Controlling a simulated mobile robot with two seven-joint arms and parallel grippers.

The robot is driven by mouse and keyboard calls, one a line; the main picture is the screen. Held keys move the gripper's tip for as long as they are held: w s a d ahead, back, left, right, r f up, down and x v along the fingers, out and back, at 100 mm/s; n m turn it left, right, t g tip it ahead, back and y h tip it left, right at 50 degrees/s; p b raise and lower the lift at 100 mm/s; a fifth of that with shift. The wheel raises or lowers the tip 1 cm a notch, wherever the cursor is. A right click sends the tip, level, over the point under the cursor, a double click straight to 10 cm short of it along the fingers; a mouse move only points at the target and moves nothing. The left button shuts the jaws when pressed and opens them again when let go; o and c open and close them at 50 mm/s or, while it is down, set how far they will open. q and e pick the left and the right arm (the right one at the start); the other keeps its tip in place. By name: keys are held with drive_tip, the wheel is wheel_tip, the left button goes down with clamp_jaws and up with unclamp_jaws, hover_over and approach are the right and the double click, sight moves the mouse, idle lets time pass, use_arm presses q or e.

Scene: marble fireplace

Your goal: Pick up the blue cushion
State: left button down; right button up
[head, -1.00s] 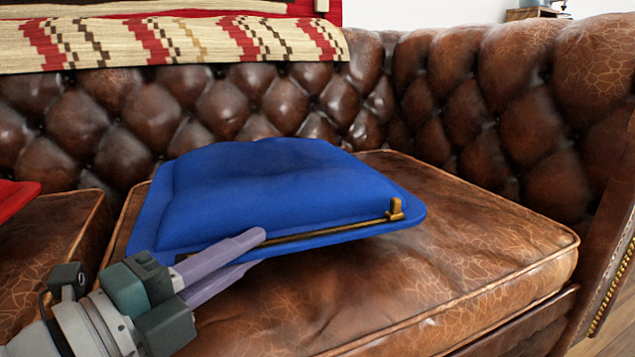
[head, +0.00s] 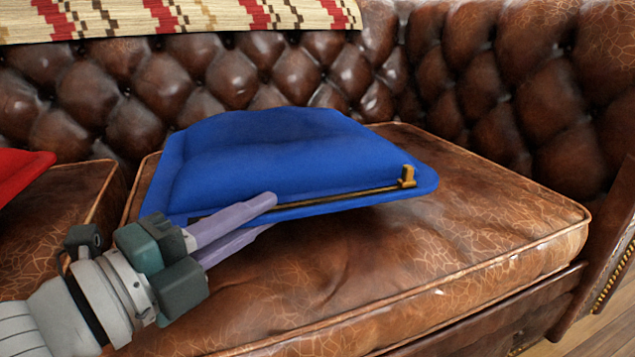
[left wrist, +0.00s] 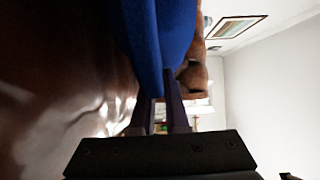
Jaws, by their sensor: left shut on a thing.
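The blue cushion (head: 290,155) is over the brown leather seat in the head view, its near edge tilted toward me and a brass zip along that edge. My left gripper (head: 268,214) is shut on the near edge, one purple finger above the fabric and the other below. In the left wrist view the blue cushion (left wrist: 165,35) runs down between the fingers of my left gripper (left wrist: 169,85). The cushion's near right corner stands clear above the seat; whether its far side touches the seat I cannot tell. My right gripper is not in view.
The tufted leather sofa (head: 480,230) has a high back behind the cushion and an arm at the right. A patterned throw (head: 200,15) hangs over the back. A red cushion (head: 20,172) lies at the left edge. The seat's front right is clear.

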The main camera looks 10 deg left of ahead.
use_arm(q)
wheel_tip(320, 180, up, 26)
drive_tip(key=p, duration=1.9)
drive_tip(key=shift+f, duration=0.15)
